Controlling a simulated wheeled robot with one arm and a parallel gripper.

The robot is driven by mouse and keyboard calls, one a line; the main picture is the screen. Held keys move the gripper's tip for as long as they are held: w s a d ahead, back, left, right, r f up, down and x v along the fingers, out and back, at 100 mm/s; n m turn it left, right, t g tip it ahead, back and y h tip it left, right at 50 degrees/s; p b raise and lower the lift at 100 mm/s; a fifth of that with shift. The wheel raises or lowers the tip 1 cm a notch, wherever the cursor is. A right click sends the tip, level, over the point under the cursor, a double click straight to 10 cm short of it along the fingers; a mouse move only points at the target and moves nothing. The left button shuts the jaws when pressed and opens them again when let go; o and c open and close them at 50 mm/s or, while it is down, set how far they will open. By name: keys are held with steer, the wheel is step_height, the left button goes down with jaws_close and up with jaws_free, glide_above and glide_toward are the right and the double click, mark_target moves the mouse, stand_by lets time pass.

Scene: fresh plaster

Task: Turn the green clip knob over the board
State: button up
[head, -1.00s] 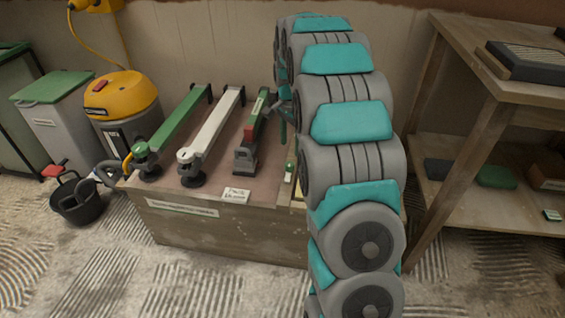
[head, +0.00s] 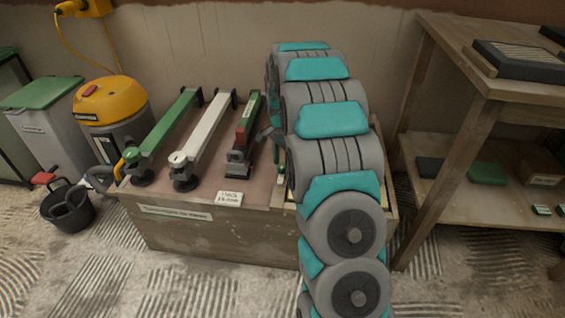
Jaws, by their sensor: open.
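A green clip bar lies on the left of the bench top, with a round green knob (head: 132,155) at its near end. A white bar with a white knob (head: 178,158) lies to its right. A third, green and red bar with a dark grey end (head: 238,158) lies nearest my arm. My gripper (head: 267,133) shows only as a small grey part beside my arm, just right of the third bar. It is open and looks empty; its fingertips are mostly hidden. My arm hides the bench's right part, where a small green item (head: 280,168) partly shows.
The wooden bench (head: 210,235) carries a small label card (head: 229,198). A yellow vacuum (head: 114,98), a grey bin (head: 45,125) and a black bucket (head: 68,208) stand to the left. A wooden shelf (head: 440,180) stands close on the right.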

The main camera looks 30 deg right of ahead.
jaws_close()
stand_by(0.4)
stand_by(0.4)
steer(key=n, duration=0.4)
steer(key=shift+n, duration=0.4)
steer(key=n, duration=0.4)
steer(key=shift+a+n, duration=0.1)
steer(key=shift+n, duration=0.2)
steer(key=n, duration=0.4)
steer(key=shift+n+p, duration=0.3)
steer(key=shift+n, duration=2)
